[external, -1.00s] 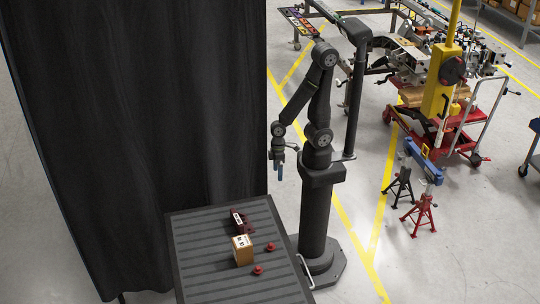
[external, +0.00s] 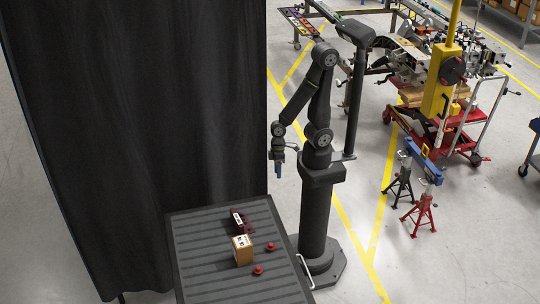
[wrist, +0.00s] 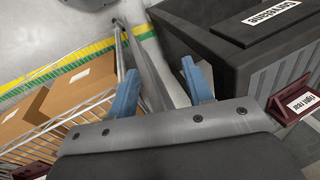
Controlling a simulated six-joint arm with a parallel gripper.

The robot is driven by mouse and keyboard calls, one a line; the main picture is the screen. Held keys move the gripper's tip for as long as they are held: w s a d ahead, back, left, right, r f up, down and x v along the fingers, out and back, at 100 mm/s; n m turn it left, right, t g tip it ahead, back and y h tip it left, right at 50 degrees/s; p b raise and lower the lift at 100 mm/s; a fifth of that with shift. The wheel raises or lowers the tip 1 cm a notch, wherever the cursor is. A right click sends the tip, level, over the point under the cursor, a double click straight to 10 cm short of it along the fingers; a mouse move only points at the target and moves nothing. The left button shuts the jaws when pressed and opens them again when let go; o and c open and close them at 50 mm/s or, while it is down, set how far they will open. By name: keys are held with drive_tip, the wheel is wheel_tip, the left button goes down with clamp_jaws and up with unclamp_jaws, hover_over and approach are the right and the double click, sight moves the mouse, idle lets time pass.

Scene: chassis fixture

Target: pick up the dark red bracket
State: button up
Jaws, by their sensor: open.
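The dark red bracket (external: 238,221) lies on the ribbed dark tabletop (external: 200,270), toward its back edge, and carries a white label. In the wrist view, a dark red bracket (wrist: 295,107) with a white "right rear" label shows at the right edge, partly cut off by the frame. My gripper (external: 279,170) hangs fingers down above and beyond the table's back right corner, well apart from the bracket. In the wrist view, my gripper (wrist: 159,67) has its two blue fingers wide apart with nothing between them.
A cardboard box (external: 242,250) stands just in front of the bracket. Two small red knobs (external: 264,258) sit to its right. A black curtain (external: 140,130) hangs left of the table. The wrist view shows a dark lidded case (wrist: 225,50) at right and cardboard boxes (wrist: 80,92) in a wire basket.

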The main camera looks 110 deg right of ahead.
drive_tip(key=shift+a, duration=0.1)
drive_tip(key=s+a+r+m+g+y, duration=0.2)
drive_tip(key=s+a+r+m+g, duration=0.1)
drive_tip(key=a+r+m, duration=0.5)
wheel_tip(320, 180, up, 10)
drive_tip(key=m+t+h, duration=0.2)
drive_tip(key=m+h, duration=0.3)
drive_tip(key=m, duration=0.2)
hover_over(237, 217)
drive_tip(key=f, duration=1.1)
drive_tip(key=shift+w+f, duration=0.25)
drive_tip(key=shift+w, duration=0.15)
drive_tip(key=shift+s+d+f, duration=0.1)
drive_tip(key=shift+s+f, duration=0.1)
drive_tip(key=shift+f, duration=1.2)
drive_tip(key=shift+s+d+f, duration=0.1)
drive_tip(key=shift+s+f, duration=0.1)
drive_tip(key=shift+f, duration=1.15)
